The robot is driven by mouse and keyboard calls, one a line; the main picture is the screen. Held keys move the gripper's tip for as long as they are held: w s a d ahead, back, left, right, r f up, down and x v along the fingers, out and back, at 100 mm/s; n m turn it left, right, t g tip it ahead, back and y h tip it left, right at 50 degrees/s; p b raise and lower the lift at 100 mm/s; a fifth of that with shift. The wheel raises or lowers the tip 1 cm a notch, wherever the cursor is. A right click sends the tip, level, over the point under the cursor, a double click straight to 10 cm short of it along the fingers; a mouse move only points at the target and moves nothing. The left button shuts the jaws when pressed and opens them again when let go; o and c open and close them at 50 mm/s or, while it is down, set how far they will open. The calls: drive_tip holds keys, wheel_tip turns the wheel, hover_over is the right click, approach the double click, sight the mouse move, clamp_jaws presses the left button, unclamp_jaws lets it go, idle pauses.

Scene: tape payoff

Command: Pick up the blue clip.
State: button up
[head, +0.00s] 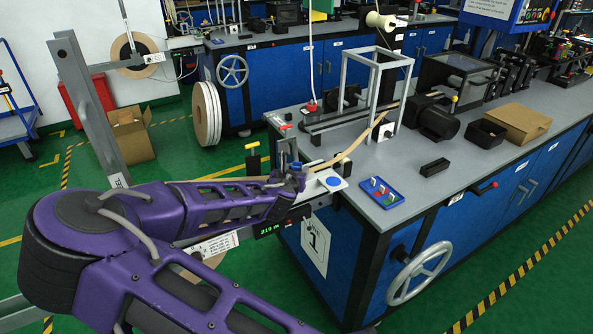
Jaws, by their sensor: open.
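A small blue tray (380,193) lies near the front edge of the grey bench. Several small clips with pale, red and green parts sit on it. I cannot make out a blue clip for certain against the blue tray. My purple arm reaches in from the lower left. Its end, with my gripper (297,178), is at the bench's left corner, left of the tray and apart from it. The gripper is small and partly hidden among fixtures there. It is open, and I see nothing held in it. A small blue part (296,167) shows beside it; I cannot tell what it is.
A white plate with a blue dot (332,181) lies between gripper and tray. A tan tape (352,148) slopes up to a grey frame (375,90). A black block (434,167) lies right of the tray. A handwheel (419,273) juts from the bench front.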

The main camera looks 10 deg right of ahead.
clamp_jaws()
drive_tip(key=shift+r, duration=0.15)
